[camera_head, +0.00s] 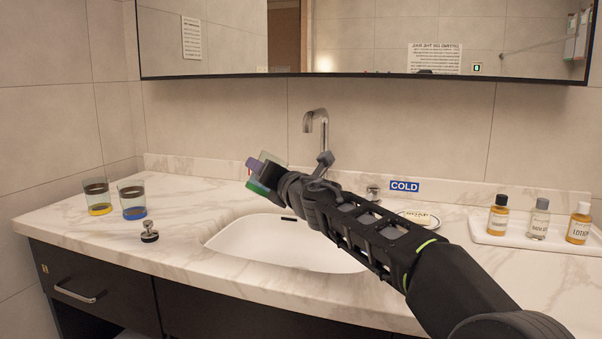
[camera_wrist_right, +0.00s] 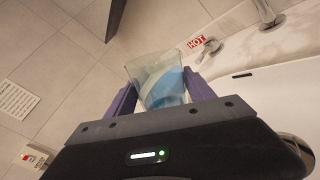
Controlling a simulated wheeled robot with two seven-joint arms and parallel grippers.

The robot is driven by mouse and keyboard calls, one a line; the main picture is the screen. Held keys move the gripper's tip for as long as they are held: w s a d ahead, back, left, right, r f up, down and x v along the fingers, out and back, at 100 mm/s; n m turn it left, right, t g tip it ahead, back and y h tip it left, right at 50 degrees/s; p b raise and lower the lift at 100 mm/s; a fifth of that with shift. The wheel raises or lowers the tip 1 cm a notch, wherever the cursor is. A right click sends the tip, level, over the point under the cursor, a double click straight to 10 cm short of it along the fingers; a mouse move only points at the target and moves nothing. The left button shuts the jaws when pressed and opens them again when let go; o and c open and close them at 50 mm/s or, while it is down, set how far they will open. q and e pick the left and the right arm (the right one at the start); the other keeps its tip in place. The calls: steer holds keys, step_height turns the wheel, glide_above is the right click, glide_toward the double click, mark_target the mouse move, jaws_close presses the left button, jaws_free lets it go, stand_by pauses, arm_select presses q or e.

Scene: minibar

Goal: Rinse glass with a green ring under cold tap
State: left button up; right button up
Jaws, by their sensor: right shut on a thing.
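My right gripper (camera_head: 262,175) is shut on a glass and holds it above the counter, to the left of the tap spout. The glass with a green ring (camera_head: 258,188) is partly hidden by the gripper in the head view. In the right wrist view the clear glass (camera_wrist_right: 155,75) sits between the two purple fingers, with a bluish tint inside. The tap (camera_head: 318,120) stands behind the basin (camera_head: 285,242). The blue COLD sign (camera_head: 404,186) is right of it, beside a metal tap handle (camera_head: 373,192). My left gripper is not in view.
Glasses with a yellow ring (camera_head: 98,210) and a blue ring (camera_head: 134,213) stand at left. A metal stopper (camera_head: 149,232) lies in front of them. A tray (camera_head: 490,238) with bottles is at right. The wrist view shows a HOT sign (camera_wrist_right: 197,36) beside another handle (camera_wrist_right: 208,50).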

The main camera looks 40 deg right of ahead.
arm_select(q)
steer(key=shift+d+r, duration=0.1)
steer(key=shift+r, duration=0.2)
arm_select(e)
steer(key=shift+s+d+r+m, duration=0.1)
steer(key=shift+d+r+m, duration=0.2)
steer(key=shift+d+m, duration=0.2)
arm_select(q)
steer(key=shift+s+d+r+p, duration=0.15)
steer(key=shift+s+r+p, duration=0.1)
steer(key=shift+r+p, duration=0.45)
arm_select(e)
steer(key=shift+d+r+m, duration=0.1)
steer(key=shift+r+m, duration=0.3)
steer(key=shift+m, duration=0.4)
